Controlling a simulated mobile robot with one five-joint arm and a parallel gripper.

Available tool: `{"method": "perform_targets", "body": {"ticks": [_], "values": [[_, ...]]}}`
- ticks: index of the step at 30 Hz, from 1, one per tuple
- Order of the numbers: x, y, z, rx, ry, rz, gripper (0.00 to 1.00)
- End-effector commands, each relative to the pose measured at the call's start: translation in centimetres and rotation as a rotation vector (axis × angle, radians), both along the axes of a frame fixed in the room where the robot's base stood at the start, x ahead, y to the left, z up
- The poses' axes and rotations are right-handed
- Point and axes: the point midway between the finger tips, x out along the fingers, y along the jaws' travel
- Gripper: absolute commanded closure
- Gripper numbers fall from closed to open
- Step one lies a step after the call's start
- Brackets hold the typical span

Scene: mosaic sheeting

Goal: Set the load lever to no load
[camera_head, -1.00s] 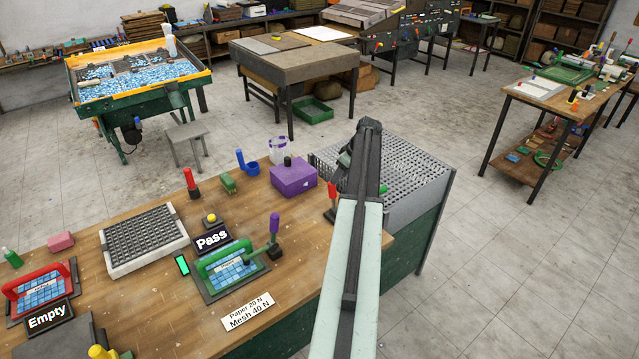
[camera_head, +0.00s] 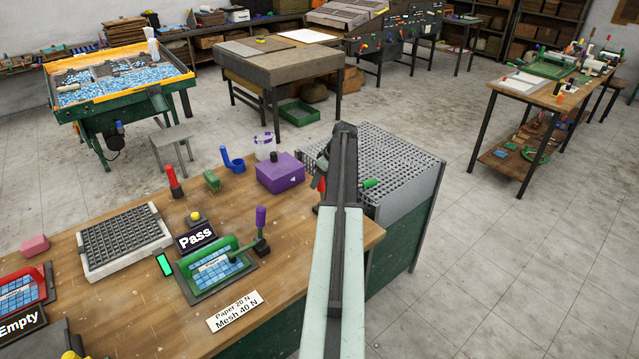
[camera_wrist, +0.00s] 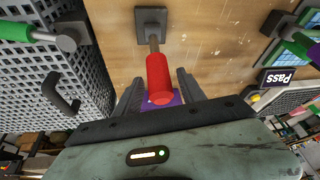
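A lever with a red handle (camera_wrist: 158,78) stands on a small grey base plate on the wooden bench; the head view shows part of it (camera_head: 320,183) beside my arm's end. My gripper (camera_wrist: 159,86) is open, with one finger on each side of the red handle; I cannot tell whether either finger touches it. In the head view my gripper (camera_head: 324,163) is mostly hidden by my arm. A green-handled lever (camera_wrist: 30,32) sticks out at the grey mesh unit, also seen in the head view (camera_head: 370,183). Which lever is the load lever is not marked.
A purple box (camera_head: 281,175) stands just left of my gripper. A purple-handled lever (camera_head: 261,222) sits by the green frame, near a Pass sign (camera_head: 197,238) and a "Paper 20 N, Mesh 40 N" card (camera_head: 235,310). The mesh unit (camera_head: 395,160) adjoins on the right; floor beyond is open.

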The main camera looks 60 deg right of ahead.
Motion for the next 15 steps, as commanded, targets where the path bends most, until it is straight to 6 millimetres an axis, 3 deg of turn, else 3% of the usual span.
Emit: {"method": "perform_targets", "body": {"ticks": [1,4,5,15], "values": [[0.0,0.0,0.03,0.0,0.0,0.0,0.69],[-0.01,0.01,0.03,0.0,0.0,0.0,0.97],[-0.01,0.01,0.03,0.0,0.0,0.0,1.0],[0.0,0.02,0.02,0.0,0.0,0.0,1.0]]}}
